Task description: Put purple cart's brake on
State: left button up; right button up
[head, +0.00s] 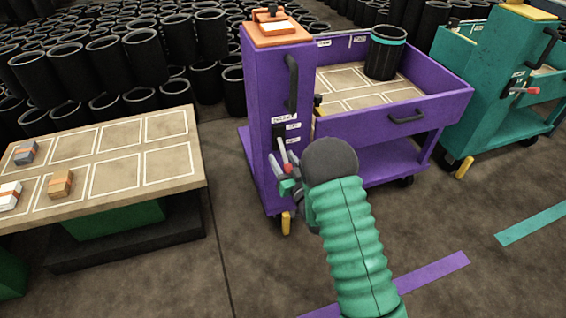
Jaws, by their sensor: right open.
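The purple cart (262,95) stands in the middle of the head view, with a tall column at its left end. A small lever with a red grip (287,167) sits low on the column's front, below white labels. My right gripper (284,178) is open right at this lever, its fingers beside the red grip. I cannot tell whether they touch it. My dark wrist and green-sleeved arm hide part of the cart's lower front. A yellow foot piece (286,222) shows at the column's base. My left gripper is not in view.
A teal cart (485,85) with a similar red-tipped lever (525,91) stands at the right. A table (110,150) with marked squares and small boxes is at the left. Many black sleeves (100,60) fill the back. The floor (480,225) in front is open, with coloured stripes.

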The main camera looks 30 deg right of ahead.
grip_shut()
dwell(0.3)
jog(key=shift+d, duration=0.1)
dwell(1.0)
